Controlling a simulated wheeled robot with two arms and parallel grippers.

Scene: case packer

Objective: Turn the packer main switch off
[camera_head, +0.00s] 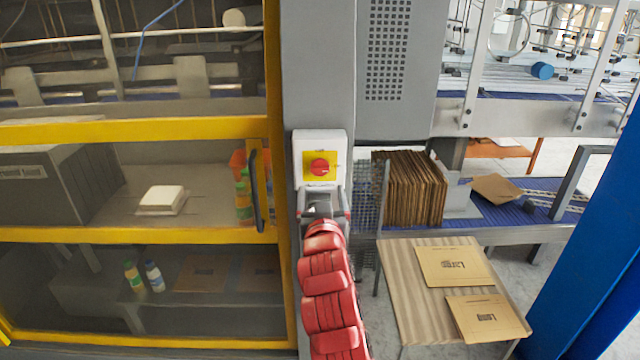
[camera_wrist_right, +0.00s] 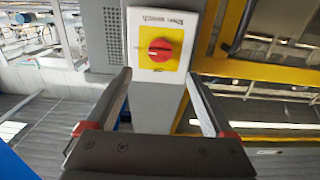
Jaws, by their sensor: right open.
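The main switch is a red rotary knob (camera_head: 320,167) on a yellow plate, in a white box (camera_head: 337,139) on the grey column. In the right wrist view the knob (camera_wrist_right: 160,49) shows face-on, with a pale mark on its left side. My right gripper (camera_head: 322,192) is just below the switch box in the head view, its red arm coming up from below. In the right wrist view its two fingers are apart, with nothing between the fingertips (camera_wrist_right: 158,74), and the knob appears beyond them. It is not touching the knob. My left gripper is not in view.
A yellow-framed door with a dark handle (camera_head: 256,190) is left of the switch. To the right stand a stack of cardboard blanks (camera_head: 409,188) and a table (camera_head: 408,300) with flat cartons (camera_head: 455,266). A blue post (camera_head: 590,255) is at far right.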

